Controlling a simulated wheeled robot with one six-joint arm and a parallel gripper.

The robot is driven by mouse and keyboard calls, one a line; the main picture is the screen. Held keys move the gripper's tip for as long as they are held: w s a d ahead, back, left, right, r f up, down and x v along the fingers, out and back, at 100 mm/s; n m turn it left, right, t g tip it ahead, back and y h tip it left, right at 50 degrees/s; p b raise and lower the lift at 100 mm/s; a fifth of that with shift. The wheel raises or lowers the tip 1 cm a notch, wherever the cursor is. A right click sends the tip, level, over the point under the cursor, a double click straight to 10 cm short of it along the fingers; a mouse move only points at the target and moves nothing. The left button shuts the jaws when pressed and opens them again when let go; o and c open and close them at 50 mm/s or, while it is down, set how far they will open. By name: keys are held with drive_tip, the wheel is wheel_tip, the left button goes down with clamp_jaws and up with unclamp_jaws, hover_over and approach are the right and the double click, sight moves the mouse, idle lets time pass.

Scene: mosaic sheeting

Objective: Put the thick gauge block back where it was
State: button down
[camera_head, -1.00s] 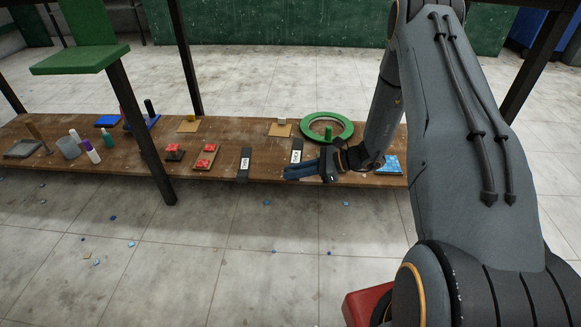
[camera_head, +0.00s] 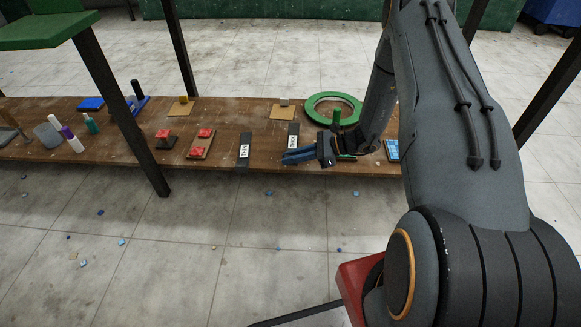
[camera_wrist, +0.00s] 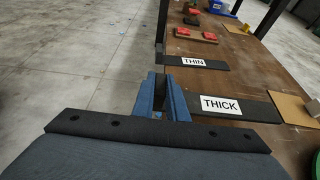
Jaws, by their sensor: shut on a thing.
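My gripper (camera_head: 290,157) is low at the front edge of the bench, beside the near end of the dark strip labelled THICK (camera_head: 293,129). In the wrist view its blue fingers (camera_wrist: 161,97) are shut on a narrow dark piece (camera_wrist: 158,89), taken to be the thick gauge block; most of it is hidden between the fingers. The THICK strip also shows in the wrist view (camera_wrist: 258,108), just right of the fingers. A dark strip labelled THIN (camera_head: 244,140) lies to its left, and shows farther off in the wrist view (camera_wrist: 214,64).
A tan card (camera_head: 281,113) with a small grey block lies behind the THICK strip. Red pieces (camera_head: 197,151) sit left. A dark bench post (camera_head: 120,105) stands farther left.

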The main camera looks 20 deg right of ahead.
wheel_tip(320, 180, down, 4)
drive_tip(key=shift+f+b, duration=0.25)
drive_tip(key=shift+b, duration=0.65)
drive_tip(key=c, duration=1.8)
unclamp_jaws()
drive_tip(key=shift+f, duration=0.15)
drive_tip(key=shift+o, duration=0.2)
drive_tip(key=shift+d+r, duration=0.15)
drive_tip(key=shift+r, duration=0.1)
drive_tip(key=p+v, duration=0.4)
drive_tip(key=v, duration=0.7)
drive_tip(key=shift+s+d, duration=0.15)
drive_tip(key=shift+d, duration=0.15)
